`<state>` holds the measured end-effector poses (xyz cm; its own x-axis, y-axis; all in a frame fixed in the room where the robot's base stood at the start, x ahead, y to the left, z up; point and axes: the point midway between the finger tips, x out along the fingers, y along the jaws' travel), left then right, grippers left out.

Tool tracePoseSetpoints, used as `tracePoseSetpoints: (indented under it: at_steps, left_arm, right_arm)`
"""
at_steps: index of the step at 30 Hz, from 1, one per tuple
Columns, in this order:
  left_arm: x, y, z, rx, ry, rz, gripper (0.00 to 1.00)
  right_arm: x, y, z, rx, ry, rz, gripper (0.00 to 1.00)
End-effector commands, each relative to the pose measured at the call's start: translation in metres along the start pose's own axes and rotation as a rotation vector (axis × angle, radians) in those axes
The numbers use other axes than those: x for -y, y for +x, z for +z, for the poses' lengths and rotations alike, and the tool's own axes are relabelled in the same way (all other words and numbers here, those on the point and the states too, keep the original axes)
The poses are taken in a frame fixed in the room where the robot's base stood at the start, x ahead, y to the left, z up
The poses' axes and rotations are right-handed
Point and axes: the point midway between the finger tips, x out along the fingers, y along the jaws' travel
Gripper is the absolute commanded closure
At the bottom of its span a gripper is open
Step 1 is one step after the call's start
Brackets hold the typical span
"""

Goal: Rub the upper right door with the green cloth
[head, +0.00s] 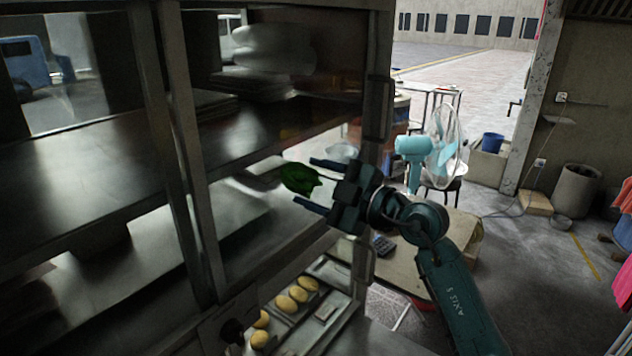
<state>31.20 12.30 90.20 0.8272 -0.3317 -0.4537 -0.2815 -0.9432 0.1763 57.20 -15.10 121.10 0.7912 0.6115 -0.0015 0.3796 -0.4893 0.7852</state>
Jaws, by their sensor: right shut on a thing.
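The green cloth (299,178) is a small crumpled dark-green piece. My right gripper (315,184) is shut on it, with the cloth between its two blue fingertips. The upper right door (255,135) is a dark, shiny glass panel in a grey metal frame, filling the upper middle of the view. The cloth and fingertips are in front of its lower right part. I cannot tell whether the cloth touches the glass. The gripper hides part of the door's right frame. My left gripper is not in view.
A vertical handle (378,108) is on the door's right frame. Below is a tray (335,272) with several yellow rolls. A turquoise fan (442,150) stands behind my right arm, near a low table (415,265). The floor at right is mostly open.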

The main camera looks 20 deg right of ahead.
Motion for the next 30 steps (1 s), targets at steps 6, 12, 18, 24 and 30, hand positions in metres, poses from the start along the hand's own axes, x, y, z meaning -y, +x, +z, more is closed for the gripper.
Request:
tracePoseSetpoints:
  at_steps: [6,12,18,24,30]
  left_arm:
    - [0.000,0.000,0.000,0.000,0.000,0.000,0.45]
    - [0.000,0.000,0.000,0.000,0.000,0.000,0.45]
    - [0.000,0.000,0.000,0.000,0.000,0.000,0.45]
    - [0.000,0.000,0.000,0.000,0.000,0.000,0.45]
    - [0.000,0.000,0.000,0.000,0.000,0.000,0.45]
  right_arm:
    - [0.000,-0.024,0.001,0.002,-0.003,0.002,0.63]
    - [-0.001,-0.044,0.001,0.004,-0.001,0.002,0.63]
    - [-0.001,-0.054,0.001,0.003,-0.003,0.003,0.63]
    - [-0.001,-0.054,0.001,0.003,-0.003,0.003,0.63]
    - [-0.001,-0.058,0.001,0.003,-0.003,0.003,0.63]
